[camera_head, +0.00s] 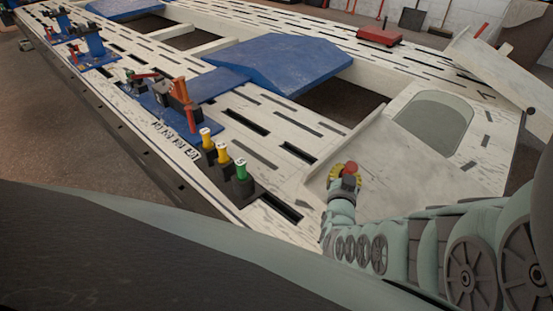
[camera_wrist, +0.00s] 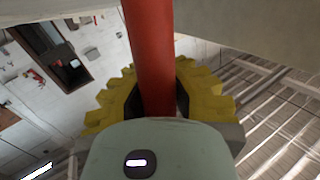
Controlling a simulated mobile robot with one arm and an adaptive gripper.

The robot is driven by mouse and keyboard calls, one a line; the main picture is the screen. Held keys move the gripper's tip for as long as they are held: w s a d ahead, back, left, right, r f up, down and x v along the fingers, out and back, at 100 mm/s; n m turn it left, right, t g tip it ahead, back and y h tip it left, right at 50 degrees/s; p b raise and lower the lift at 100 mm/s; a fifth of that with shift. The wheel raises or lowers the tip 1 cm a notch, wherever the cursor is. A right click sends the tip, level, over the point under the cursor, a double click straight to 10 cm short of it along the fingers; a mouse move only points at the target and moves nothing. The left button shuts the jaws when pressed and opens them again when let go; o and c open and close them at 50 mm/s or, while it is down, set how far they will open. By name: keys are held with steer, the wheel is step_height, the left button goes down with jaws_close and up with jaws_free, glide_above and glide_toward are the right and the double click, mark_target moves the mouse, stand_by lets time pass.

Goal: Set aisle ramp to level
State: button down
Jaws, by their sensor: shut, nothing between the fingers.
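My gripper (camera_head: 345,178), with yellow stepped fingers, is by the white platform at the lower middle of the head view. A red rounded end (camera_head: 351,167) shows at its fingers. In the wrist view a thick red bar (camera_wrist: 150,55) runs down in front of my gripper (camera_wrist: 158,98), with a yellow finger on either side. The fingers are shut and do not hold the bar. Whether they touch it I cannot tell. The white tilted panel (camera_head: 365,140) beside the gripper may be the aisle ramp; I cannot tell for sure, nor whether it is level.
A white slotted frame (camera_head: 285,148) spans the view. Blue ramp-like blocks (camera_head: 275,62) lie across it. Yellow and green knobs (camera_head: 241,169) stand left of my gripper. A grey arched panel (camera_head: 437,118) and a raised white flap (camera_head: 495,62) are at right.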

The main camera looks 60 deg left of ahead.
mark_target(327, 193)
steer(key=shift+n+g+h, duration=0.4)
steer(key=shift+n+g, duration=0.1)
steer(key=shift+n, duration=0.3)
steer(key=shift+s+a+f+b, duration=0.4)
steer(key=shift+f+b, duration=0.65)
steer(key=shift+f, duration=0.4)
steer(key=shift+s+a+f+b, duration=0.25)
steer(key=shift+a+f+b, duration=0.1)
steer(key=shift+f+b, duration=0.9)
steer(key=shift+s+a+f+b, duration=0.4)
steer(key=shift+f+b, duration=0.45)
steer(key=shift+f, duration=0.9)
steer(key=c, duration=1.4)
jaws_free()
steer(key=shift+s+d+f, duration=0.1)
steer(key=shift+s+d, duration=0.1)
steer(key=shift+s, duration=0.1)
steer(key=shift+c, duration=0.2)
steer(key=o, duration=0.3)
steer(key=shift+s, duration=0.15)
steer(key=o, duration=0.3)
steer(key=shift+o, duration=0.5)
steer(key=shift+w+r, duration=0.25)
steer(key=shift+r, duration=0.05)
steer(key=shift+d, duration=0.1)
